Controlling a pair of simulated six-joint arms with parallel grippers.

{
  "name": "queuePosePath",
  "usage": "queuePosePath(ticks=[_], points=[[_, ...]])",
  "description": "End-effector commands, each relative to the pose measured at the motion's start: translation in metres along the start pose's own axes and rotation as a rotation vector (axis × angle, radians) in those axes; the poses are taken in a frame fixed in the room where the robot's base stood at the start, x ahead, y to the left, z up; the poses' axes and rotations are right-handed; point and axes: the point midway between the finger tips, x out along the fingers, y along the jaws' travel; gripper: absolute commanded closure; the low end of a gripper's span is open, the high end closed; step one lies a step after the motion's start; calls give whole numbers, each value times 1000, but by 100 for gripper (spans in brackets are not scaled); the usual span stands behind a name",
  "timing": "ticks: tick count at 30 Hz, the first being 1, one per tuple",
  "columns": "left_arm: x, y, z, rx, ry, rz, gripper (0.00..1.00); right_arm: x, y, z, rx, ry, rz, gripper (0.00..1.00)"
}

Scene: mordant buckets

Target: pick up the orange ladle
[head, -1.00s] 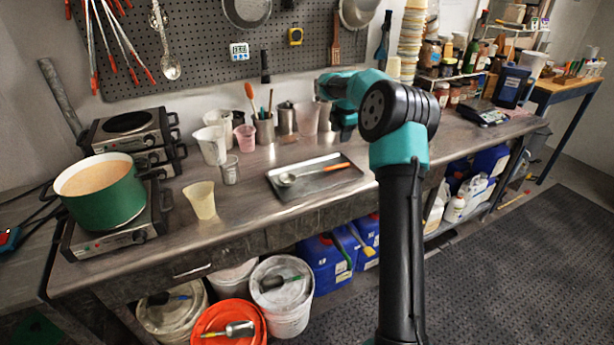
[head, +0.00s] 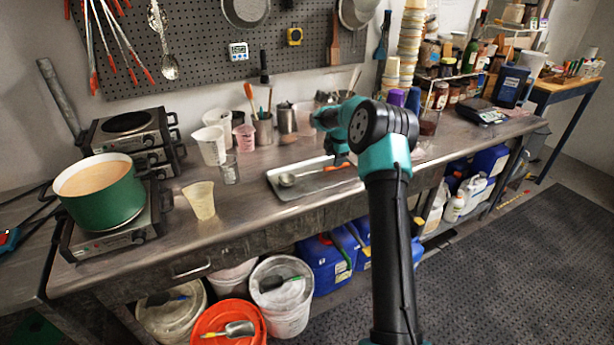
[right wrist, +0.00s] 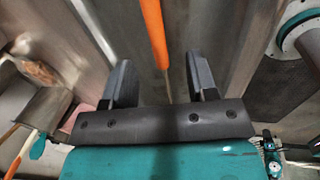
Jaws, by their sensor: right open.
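The orange ladle lies in a shallow metal tray (head: 300,194) on the steel bench, its steel bowl (head: 287,180) at the left and its orange handle pointing right. In the head view my right gripper (head: 341,160) is over the handle end of the tray and partly hides the handle. In the right wrist view the orange handle (right wrist: 154,32) runs down between the two open fingers of the right gripper (right wrist: 160,75), with a gap on both sides. I cannot tell the exact height of the fingers above it. My left gripper is not in view.
Beakers (head: 210,145), a tool cup (head: 263,130) and a steel canister (head: 287,120) stand behind the tray. A green pot (head: 100,200) sits on a hot plate at the left. The bench in front of the tray is free.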

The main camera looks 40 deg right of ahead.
Motion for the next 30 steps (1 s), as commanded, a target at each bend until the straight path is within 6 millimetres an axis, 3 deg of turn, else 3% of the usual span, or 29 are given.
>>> queuePosePath(ticks=[8,19,30], points=[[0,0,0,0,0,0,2,6,0,0,0,1,-2,47],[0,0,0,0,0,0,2,49,2,2,1,-2,-1,47],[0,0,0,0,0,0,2,53,2,2,2,-2,-1,47]])
